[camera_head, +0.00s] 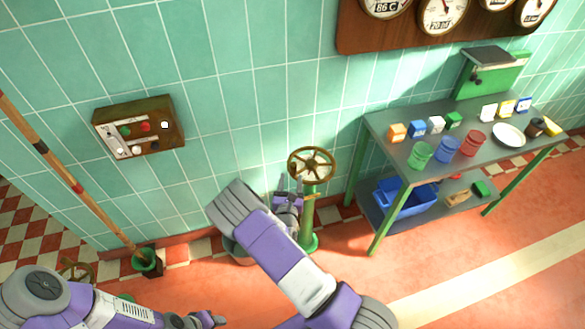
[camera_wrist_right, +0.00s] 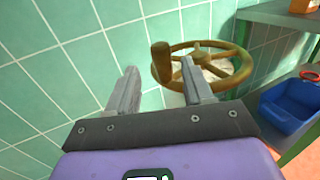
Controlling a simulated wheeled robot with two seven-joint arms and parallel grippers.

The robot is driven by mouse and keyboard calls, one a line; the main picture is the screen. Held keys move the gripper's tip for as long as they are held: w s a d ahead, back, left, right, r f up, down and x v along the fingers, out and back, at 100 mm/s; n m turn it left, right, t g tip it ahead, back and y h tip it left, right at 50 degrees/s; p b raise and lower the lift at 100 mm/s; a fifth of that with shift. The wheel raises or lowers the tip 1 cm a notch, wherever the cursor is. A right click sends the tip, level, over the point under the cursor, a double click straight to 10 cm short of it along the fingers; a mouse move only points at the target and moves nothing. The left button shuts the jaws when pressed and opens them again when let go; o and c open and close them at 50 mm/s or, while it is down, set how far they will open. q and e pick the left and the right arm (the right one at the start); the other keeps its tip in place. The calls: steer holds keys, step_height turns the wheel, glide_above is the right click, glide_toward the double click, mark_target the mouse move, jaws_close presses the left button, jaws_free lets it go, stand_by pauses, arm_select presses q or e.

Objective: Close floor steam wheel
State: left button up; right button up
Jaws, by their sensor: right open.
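A brass handwheel (camera_head: 312,163) with spokes sits on top of a green floor pedestal (camera_head: 308,215) near the tiled wall. In the right wrist view the wheel (camera_wrist_right: 239,62) shows an upright handle knob (camera_wrist_right: 161,64) on its rim. My right gripper (camera_head: 291,181) is open and empty, just left of and below the wheel in the head view. In the wrist view the knob appears between its two fingers, and the right finger overlaps the rim; contact cannot be told. My left gripper (camera_head: 214,320) is low at the bottom edge, its fingers too small to judge.
A grey-topped table (camera_head: 393,146) with green legs stands right of the pedestal, bearing cups and small boxes, with a blue bin (camera_head: 408,196) below. A control box (camera_head: 138,127) is on the wall. Another wheel (camera_head: 76,271) and a pole (camera_head: 75,187) are at left. Open floor lies front right.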

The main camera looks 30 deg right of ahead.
mark_target(293, 170)
steer(key=b+x, duration=0.1)
steer(key=x, duration=0.5)
steer(key=shift+w+d+b, duration=0.2)
steer(key=shift+d+b, duration=0.05)
steer(key=shift+b, duration=0.05)
jaws_close()
